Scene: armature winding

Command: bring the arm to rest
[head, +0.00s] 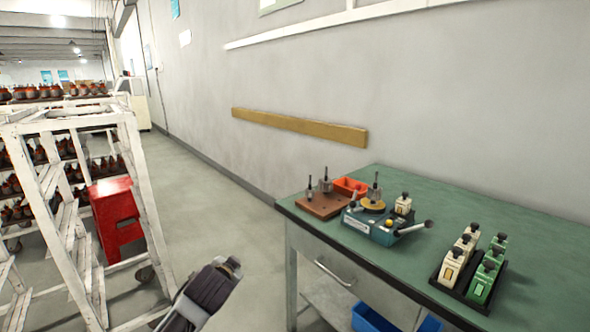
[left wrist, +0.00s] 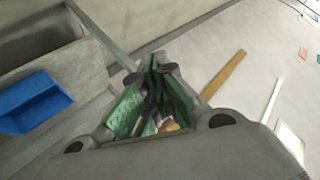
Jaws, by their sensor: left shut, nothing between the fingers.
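My left gripper (left wrist: 154,68) shows in the left wrist view with its green-padded fingers drawn together at the tips. Nothing is held between them. In the head view a dark part of my arm (head: 207,290) shows at the bottom, left of the workbench and apart from it. My right gripper is in neither view. The green-topped workbench (head: 350,237) stands at the right. On it is a teal device (head: 383,232) with levers and a yellow knob.
A brown block (head: 323,206) with metal posts, a red tray (head: 350,187) and a black tray (head: 440,284) of cream and green parts stand on the bench. Blue bins (head: 372,320) sit below. A white wheeled rack (head: 150,215) stands left. Open floor lies between.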

